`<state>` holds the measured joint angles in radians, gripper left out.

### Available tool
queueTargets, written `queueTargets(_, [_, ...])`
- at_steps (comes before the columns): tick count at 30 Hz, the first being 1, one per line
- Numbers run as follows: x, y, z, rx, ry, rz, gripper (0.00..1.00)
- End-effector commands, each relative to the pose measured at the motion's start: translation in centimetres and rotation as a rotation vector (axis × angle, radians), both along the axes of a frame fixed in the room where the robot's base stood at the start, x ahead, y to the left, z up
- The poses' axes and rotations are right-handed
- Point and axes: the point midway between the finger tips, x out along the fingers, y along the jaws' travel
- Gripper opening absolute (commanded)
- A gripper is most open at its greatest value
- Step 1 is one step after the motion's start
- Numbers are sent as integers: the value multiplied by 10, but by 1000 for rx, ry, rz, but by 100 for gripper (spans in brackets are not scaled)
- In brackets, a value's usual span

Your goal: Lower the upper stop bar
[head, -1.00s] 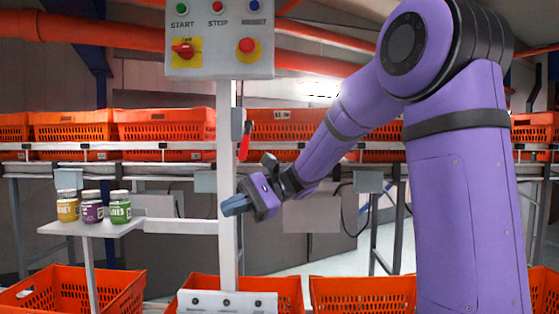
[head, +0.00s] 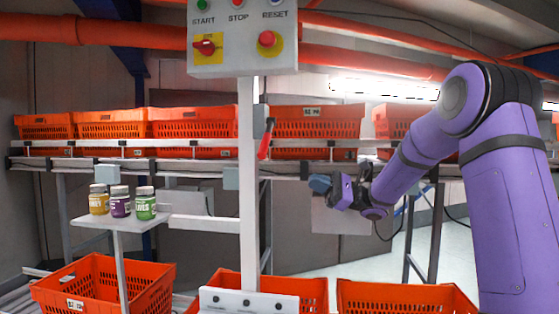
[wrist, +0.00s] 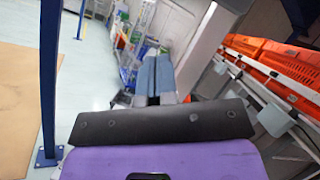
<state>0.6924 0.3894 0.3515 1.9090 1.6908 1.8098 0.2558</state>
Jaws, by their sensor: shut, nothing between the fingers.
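A pale rail (head: 190,143) runs along the front of the upper row of orange totes; I cannot tell for sure whether it is the upper stop bar. A red lever handle (head: 264,146) hangs on a grey box beside the white post (head: 249,200). My gripper (head: 320,184) is to the right of the post and lower than the handle, apart from both in the picture. Its blue fingers are shut with nothing between them; they also show closed in the wrist view (wrist: 153,76).
A control panel (head: 243,38) tops the post. A small shelf (head: 110,224) at left holds several jars (head: 120,201). Orange totes stand on the upper level (head: 318,122) and below (head: 105,285). The wrist view shows a blue post (wrist: 49,80) and open floor at left.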

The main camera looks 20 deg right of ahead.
Motion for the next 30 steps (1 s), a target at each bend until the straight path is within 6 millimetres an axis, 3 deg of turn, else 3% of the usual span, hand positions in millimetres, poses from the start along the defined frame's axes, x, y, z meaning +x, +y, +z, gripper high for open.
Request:
queueTargets(8, [5, 22, 9, -1, -1, 3, 0])
queueTargets(21, [23, 95, 39, -1, -2, 2, 0])
queueTargets(30, [12, 110, 65, -1, 0, 0, 0])
